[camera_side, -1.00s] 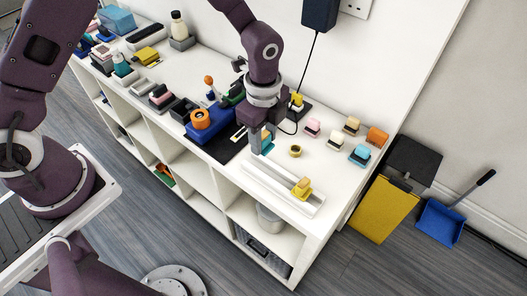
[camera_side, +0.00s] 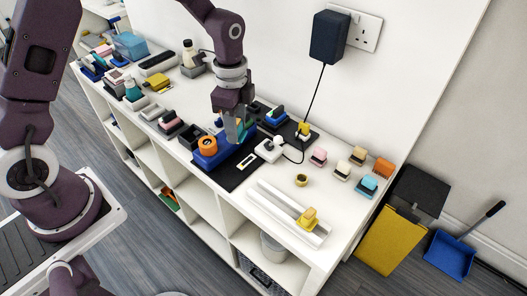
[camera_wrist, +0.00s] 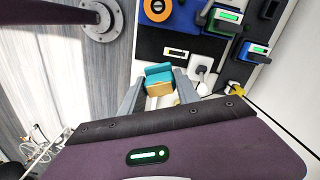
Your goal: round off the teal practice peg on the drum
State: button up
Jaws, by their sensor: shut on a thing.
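The teal practice peg (camera_wrist: 158,74) shows in the wrist view as a teal block with a yellowish part below it. My gripper (camera_wrist: 160,83) is shut on it, one grey finger on each side. In the side view my gripper (camera_side: 238,132) points down beside the orange drum (camera_side: 208,145), to its right and over the blue grinder body (camera_side: 217,158). The drum also shows at the top of the wrist view (camera_wrist: 157,7), apart from the peg. In the side view the peg is mostly hidden by the fingers.
A white socket block (camera_side: 267,151) with a plug and cord stands right of the grinder on the black mat (camera_side: 236,181). A white rail (camera_side: 285,213) bears a yellow block (camera_side: 309,216). Several coloured blocks lie at right, and tools crowd the far left.

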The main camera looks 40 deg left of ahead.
jog(key=s+a+r+n, duration=0.2)
jog(key=a+n, duration=0.2)
jog(key=a, duration=0.6)
jog(key=shift+s+a+f, duration=0.1)
jog(key=shift+a+f, duration=0.05)
jog(key=shift+f, duration=3.05)
jog(key=shift+f, duration=0.6)
dwell(0.5)
dwell(0.9)
notch_tip(320, 180, up, 8)
dwell(0.6)
dwell(0.5)
